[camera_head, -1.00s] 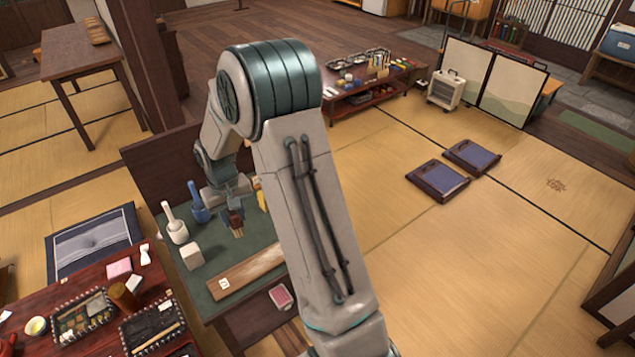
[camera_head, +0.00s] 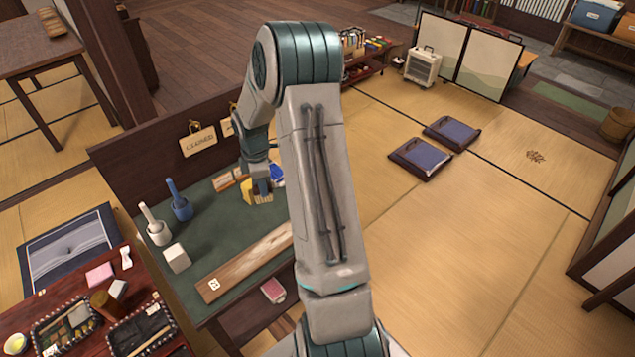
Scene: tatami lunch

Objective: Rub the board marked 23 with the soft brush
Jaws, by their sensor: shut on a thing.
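The board (camera_head: 238,268), long and brown with a pale streaked face, lies on the green-topped bench. A small white label is at its left end, too small to read surely; my arm covers its right end. My gripper (camera_head: 261,186) points down over the bench behind the board. It is shut on what looks like the soft brush (camera_head: 263,198), whose tan bristles show below the jaws. The brush appears apart from the board; whether it touches the bench top I cannot tell.
A yellow item (camera_head: 247,190) and a blue item (camera_head: 277,175) are close beside my gripper. A white mallet-like tool (camera_head: 157,230), a blue one (camera_head: 180,204) and a pale block (camera_head: 176,257) stand at the bench's left. A sign (camera_head: 198,141) hangs on the back panel.

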